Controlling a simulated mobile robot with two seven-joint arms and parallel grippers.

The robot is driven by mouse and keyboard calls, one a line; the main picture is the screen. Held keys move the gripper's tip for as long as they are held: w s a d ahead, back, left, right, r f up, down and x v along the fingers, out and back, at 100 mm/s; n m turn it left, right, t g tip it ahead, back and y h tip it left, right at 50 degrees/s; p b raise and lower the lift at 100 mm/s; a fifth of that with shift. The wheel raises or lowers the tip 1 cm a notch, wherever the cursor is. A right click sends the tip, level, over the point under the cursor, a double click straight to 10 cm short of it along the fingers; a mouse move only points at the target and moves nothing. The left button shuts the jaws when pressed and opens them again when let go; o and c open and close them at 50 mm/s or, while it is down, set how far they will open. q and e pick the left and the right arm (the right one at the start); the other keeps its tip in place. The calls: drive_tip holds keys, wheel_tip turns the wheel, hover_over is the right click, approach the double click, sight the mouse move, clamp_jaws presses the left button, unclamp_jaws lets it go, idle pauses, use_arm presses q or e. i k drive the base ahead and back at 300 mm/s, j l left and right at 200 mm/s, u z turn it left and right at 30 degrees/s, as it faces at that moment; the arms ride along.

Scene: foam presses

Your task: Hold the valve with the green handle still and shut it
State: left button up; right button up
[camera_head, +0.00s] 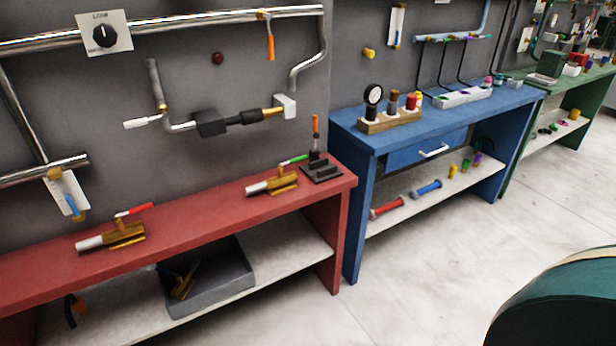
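The valve with the green handle (274,181) lies on the red bench, near its right end. It has a brass body and a white pipe end pointing left. Its green handle (293,160) points up and to the right, toward a dark block. A similar brass valve with a red handle (122,235) lies further left on the same bench. Neither of my grippers shows in the head view, so nothing is seen touching the valve.
The red bench (200,213) has free top between the two valves. A dark block with an orange-tipped lever (320,170) stands right beside the green-handled valve. A grey bin (215,292) sits on the lower shelf. A blue bench (450,122) stands to the right.

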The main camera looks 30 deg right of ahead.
sight(294, 160)
drive_tip(key=z, duration=0.65)
drive_tip(key=i+j+z, duration=0.1)
drive_tip(key=i, duration=0.2)
